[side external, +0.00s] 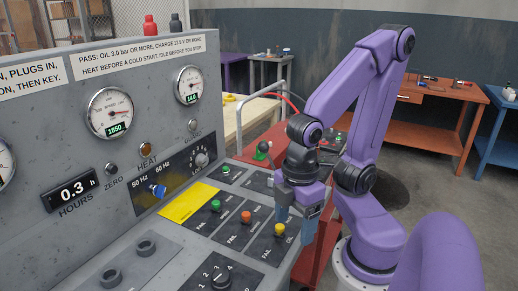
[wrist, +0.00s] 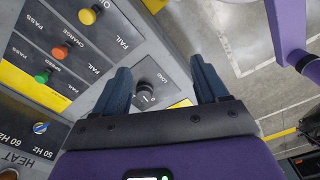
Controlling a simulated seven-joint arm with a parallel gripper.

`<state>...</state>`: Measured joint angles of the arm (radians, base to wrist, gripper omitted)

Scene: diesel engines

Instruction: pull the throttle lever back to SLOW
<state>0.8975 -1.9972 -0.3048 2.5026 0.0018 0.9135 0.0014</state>
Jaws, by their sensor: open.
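My gripper (side external: 297,208) is open and empty, pointing down over the right end of the sloping grey panel. In the wrist view its two dark blue fingers (wrist: 162,88) stand wide apart, with a black knob (wrist: 145,92) seen on the panel between them. I cannot tell whether the fingers touch anything. No lever marked SLOW can be read in either view. A small upright lever with a round knob (side external: 263,147) stands behind the panel, left of my wrist in the side view; I cannot tell whether it is the throttle lever.
The panel carries green (side external: 215,205), orange (side external: 245,216) and yellow (side external: 279,229) buttons close to my gripper. A numbered selector (side external: 222,278) is at the front. A dial (side external: 110,113) reads 1850 on the upright board. Floor is open right of the panel in the wrist view.

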